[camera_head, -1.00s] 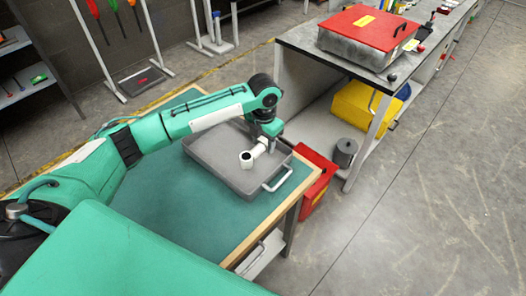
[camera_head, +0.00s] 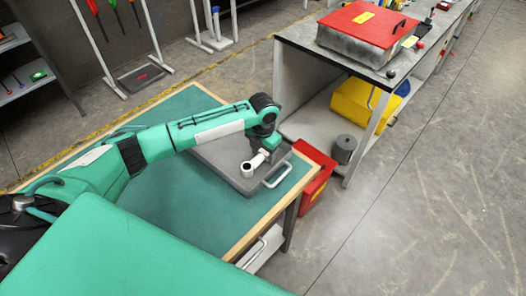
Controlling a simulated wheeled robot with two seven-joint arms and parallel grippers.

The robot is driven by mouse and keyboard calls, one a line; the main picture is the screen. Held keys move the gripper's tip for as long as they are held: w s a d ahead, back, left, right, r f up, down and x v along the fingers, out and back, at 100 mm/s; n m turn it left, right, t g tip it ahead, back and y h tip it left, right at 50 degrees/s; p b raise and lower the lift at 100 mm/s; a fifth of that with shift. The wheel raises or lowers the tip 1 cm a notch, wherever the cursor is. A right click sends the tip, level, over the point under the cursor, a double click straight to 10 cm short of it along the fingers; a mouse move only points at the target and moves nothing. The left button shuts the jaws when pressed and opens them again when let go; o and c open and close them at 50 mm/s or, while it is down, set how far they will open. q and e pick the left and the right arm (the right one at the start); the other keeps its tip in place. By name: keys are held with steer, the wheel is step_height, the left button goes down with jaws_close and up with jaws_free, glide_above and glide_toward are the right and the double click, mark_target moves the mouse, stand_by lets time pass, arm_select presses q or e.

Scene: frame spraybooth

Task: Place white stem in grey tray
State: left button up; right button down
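The white stem (camera_head: 257,161), a short white tube with a wider ring-like end, is at the fingertips of my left gripper (camera_head: 266,150). The gripper appears shut on the stem's far end, though its fingers are small and partly hidden. The stem is over the near right part of the grey tray (camera_head: 231,174). I cannot tell whether it touches the tray floor. The tray lies on the green-topped table, and my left arm covers much of its far left side. My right gripper is not in view.
The green table (camera_head: 190,215) has clear room left of and in front of the tray. A red box (camera_head: 316,178) stands on the floor beside the table. A grey workbench (camera_head: 300,42) at the right carries a red-lidded metal box (camera_head: 362,28); a yellow container (camera_head: 358,100) sits below.

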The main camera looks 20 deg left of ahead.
mark_target(263, 152)
arm_select(q)
steer(key=shift+o, duration=0.5)
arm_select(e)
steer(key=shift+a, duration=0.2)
arm_select(q)
steer(key=shift+r, duration=0.1)
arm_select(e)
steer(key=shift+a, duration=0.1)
arm_select(q)
steer(key=shift+r, duration=0.25)
step_height(263, 152, up, 12)
steer(key=b, duration=0.2)
steer(key=shift+f, duration=0.15)
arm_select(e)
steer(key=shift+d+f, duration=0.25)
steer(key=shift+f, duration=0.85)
arm_select(q)
steer(key=shift+d+f, duration=0.1)
